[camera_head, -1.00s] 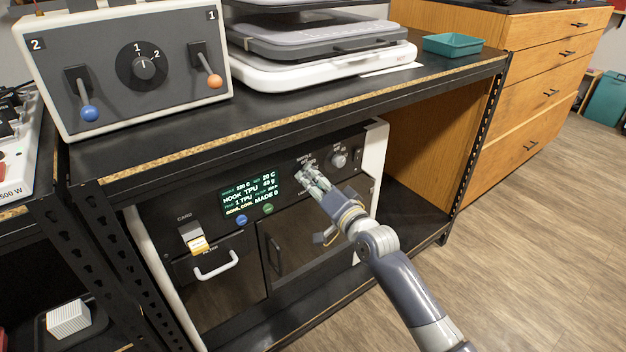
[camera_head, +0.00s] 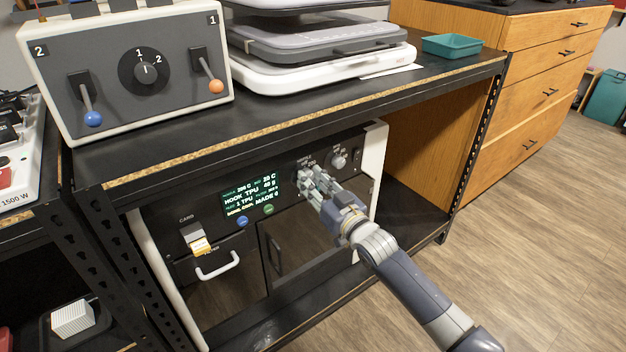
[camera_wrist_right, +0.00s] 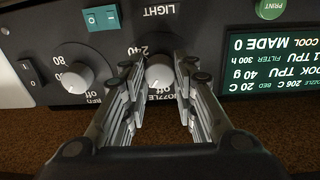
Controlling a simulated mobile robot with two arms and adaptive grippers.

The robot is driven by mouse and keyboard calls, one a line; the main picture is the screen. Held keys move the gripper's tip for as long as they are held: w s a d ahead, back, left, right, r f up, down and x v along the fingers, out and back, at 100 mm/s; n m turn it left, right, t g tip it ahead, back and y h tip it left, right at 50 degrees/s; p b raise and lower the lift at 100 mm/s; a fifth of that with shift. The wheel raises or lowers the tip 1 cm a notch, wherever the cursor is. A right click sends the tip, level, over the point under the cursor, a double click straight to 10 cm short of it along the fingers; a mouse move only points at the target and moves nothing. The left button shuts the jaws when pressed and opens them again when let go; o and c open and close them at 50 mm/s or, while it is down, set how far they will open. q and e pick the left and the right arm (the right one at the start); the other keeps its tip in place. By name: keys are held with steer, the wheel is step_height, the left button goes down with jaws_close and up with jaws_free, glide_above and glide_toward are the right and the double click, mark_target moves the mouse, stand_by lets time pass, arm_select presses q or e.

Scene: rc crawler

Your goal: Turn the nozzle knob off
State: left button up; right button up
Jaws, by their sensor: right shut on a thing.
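The nozzle knob (camera_wrist_right: 159,73) is a pale round dial on the black front panel (camera_head: 283,177) of the machine under the bench. In the right wrist view it sits upside down between my right gripper's fingertips (camera_wrist_right: 159,76), which close on it from both sides. "Off" and "240" are printed around it; its exact setting is hard to read. In the head view my right gripper (camera_head: 308,183) reaches the panel from the lower right and mostly hides the knob. My left gripper is not in view.
The bed knob (camera_head: 339,161) is close to the right of my fingers. The lit display (camera_head: 250,196), a blue button (camera_head: 243,221) and a green button (camera_head: 268,209) are to the left. The bench top edge (camera_head: 300,126) overhangs the panel.

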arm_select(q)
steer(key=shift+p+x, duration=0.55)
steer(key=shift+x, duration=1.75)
arm_select(e)
steer(key=shift+n+y, duration=0.5)
steer(key=shift+n, duration=3.3)
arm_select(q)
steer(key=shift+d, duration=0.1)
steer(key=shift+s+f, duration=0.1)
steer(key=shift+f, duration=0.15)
arm_select(e)
steer(key=o, duration=1.1)
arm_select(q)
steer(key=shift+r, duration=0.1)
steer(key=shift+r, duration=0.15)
arm_select(e)
steer(key=shift+d, duration=0.1)
